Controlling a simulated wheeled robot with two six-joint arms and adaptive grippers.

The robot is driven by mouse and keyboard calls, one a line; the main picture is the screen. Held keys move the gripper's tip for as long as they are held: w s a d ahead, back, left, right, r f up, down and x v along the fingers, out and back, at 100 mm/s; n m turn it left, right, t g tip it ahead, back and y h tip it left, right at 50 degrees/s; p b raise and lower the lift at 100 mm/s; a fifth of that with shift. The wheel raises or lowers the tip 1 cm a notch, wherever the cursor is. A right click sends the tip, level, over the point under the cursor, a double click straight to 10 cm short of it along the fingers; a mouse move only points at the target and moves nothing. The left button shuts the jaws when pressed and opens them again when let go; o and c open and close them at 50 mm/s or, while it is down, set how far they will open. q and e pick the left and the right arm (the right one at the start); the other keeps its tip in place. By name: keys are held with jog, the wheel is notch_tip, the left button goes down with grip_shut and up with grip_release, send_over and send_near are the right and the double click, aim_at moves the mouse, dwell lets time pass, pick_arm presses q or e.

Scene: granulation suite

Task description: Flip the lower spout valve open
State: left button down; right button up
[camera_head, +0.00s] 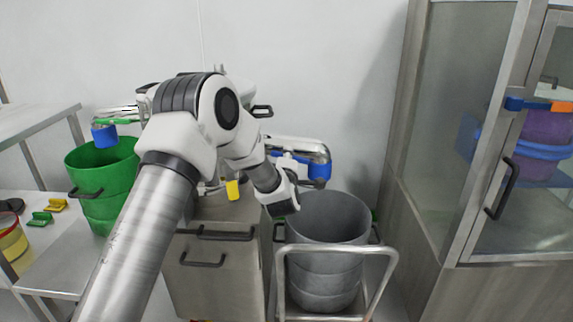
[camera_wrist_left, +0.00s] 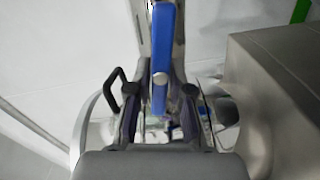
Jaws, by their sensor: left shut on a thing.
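The lower spout (camera_head: 300,145) is a shiny steel pipe with a blue end, above a large grey bin. Its valve's blue lever (camera_wrist_left: 162,50) shows in the left wrist view as a long bar lying along the steel pipe, with a round pivot. My left gripper (camera_wrist_left: 160,98) has its two dark fingers on either side of the lever's near end and is shut on it. In the head view my left wrist (camera_head: 283,200) is beside the spout, and the fingers are mostly hidden. My right gripper is not in view.
The grey bin (camera_head: 328,222) stands on a cart with a steel rail (camera_head: 340,249). A green bin (camera_head: 103,172) stands at left under another blue-ended spout (camera_head: 104,135). A glass-fronted cabinet (camera_head: 450,130) closes off the right side.

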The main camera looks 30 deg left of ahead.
pick_arm(q)
jog(key=shift+f+n+b, duration=0.25)
jog(key=shift+n+b, duration=0.8)
jog(key=shift+n, duration=0.35)
jog(key=c, duration=1)
grip_release()
jog(key=shift+c, duration=0.2)
jog(key=v, duration=1.2)
jog(key=shift+s, duration=0.1)
